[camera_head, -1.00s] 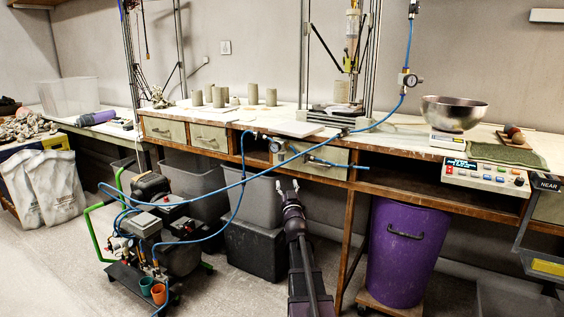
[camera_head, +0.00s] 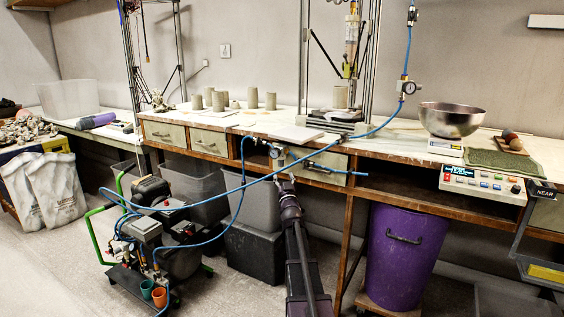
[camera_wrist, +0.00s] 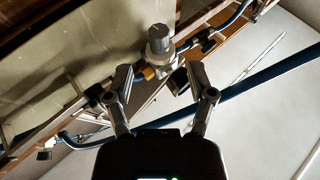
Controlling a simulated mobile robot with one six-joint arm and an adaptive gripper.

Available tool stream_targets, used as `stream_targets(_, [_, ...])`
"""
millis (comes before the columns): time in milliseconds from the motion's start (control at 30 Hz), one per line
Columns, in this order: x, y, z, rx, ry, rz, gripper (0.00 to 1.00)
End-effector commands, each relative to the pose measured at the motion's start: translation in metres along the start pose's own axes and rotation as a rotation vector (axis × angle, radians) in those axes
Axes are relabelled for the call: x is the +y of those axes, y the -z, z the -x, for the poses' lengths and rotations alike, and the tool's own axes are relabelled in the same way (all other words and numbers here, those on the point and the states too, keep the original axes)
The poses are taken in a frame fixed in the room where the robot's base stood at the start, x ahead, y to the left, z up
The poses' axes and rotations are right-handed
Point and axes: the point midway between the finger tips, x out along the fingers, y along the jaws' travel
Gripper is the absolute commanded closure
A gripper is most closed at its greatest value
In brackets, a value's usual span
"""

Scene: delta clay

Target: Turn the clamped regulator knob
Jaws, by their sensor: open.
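The clamped regulator (camera_head: 277,151) sits at the front edge of the bench, with a round gauge and blue hose beside it. In the wrist view its grey cylindrical knob (camera_wrist: 159,39) stands on a metal body, with a brass fitting below. My gripper (camera_head: 285,182) is just below the regulator in the head view. In the wrist view my gripper (camera_wrist: 157,80) is open and empty, its two fingers spread. The knob appears ahead of the fingertips, roughly centred between them and apart from them. In the head view the fingertips are hard to make out.
A blue hose (camera_head: 215,199) runs from the compressor (camera_head: 172,237) past my arm and up to the bench. A second gauge (camera_head: 408,87) hangs by the frame at right. A purple bin (camera_head: 405,255) stands right of my arm, grey bins (camera_head: 253,203) to the left.

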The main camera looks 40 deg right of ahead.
Motion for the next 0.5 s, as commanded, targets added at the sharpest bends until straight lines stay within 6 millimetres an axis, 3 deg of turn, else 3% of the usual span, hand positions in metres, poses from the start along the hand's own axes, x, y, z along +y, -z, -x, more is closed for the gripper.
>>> stream_targets(33, [0.0,0.002,-0.013,0.0,0.0,0.0,0.29])
stream_targets(200, [0.0,0.001,-0.038,0.0,0.001,0.001,0.29])
stream_targets(500, [-0.001,0.001,-0.067,0.0,0.001,0.001,0.29])
